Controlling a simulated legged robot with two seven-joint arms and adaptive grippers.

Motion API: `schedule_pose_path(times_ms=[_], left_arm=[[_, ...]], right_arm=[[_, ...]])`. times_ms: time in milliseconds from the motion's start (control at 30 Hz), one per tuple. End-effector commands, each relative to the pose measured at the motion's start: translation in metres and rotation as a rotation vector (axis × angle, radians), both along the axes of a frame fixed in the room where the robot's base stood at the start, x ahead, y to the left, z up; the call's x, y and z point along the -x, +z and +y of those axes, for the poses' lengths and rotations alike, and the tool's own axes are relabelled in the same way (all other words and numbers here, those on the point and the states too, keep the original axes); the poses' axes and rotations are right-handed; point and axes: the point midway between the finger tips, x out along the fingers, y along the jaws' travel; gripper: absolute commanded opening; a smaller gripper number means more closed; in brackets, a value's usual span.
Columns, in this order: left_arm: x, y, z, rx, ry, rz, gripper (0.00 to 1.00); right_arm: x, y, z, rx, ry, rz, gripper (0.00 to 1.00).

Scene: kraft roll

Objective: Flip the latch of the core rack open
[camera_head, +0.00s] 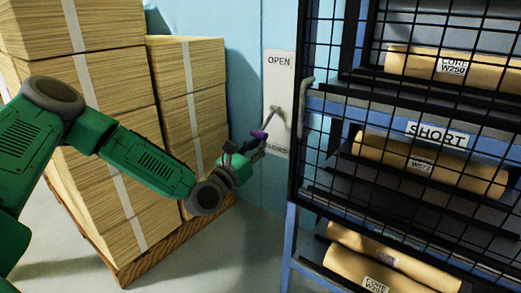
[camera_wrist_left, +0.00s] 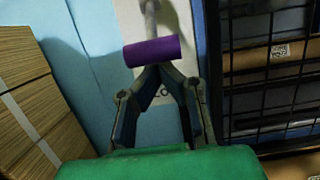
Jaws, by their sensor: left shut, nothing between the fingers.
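The core rack's latch is a grey lever with a purple grip on a white plate (camera_head: 280,85) lettered OPEN at the top and CLOSED at the bottom. The lever (camera_head: 269,119) slants down and left, its purple grip (camera_head: 259,134) in the lower half of the plate. In the left wrist view the purple grip (camera_wrist_left: 153,51) lies across just beyond my fingertips. My left gripper (camera_head: 246,147) is shut with nothing between its fingers; its tips (camera_wrist_left: 157,69) are at or very near the grip's underside, and I cannot tell whether they touch. My right gripper is not in view.
The core rack (camera_head: 299,150) stands right of the plate, with a black mesh door, a grey handle (camera_head: 305,107) and several kraft cores (camera_head: 440,68). Tall stacks of cardboard (camera_head: 188,90) on a wooden pallet (camera_head: 178,243) stand left, close to my left arm. Blue wall lies behind.

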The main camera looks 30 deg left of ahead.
Motion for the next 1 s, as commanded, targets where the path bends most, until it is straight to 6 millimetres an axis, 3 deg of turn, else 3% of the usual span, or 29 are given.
schedule_pose_path(times_ms=[367,1000], left_arm=[[0.001,0.001,0.0,0.0,0.0,0.004,0.0],[0.009,0.011,0.0,-0.008,-0.001,0.111,0.0]], right_arm=[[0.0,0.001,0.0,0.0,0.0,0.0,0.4],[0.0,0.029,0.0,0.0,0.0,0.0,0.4]])
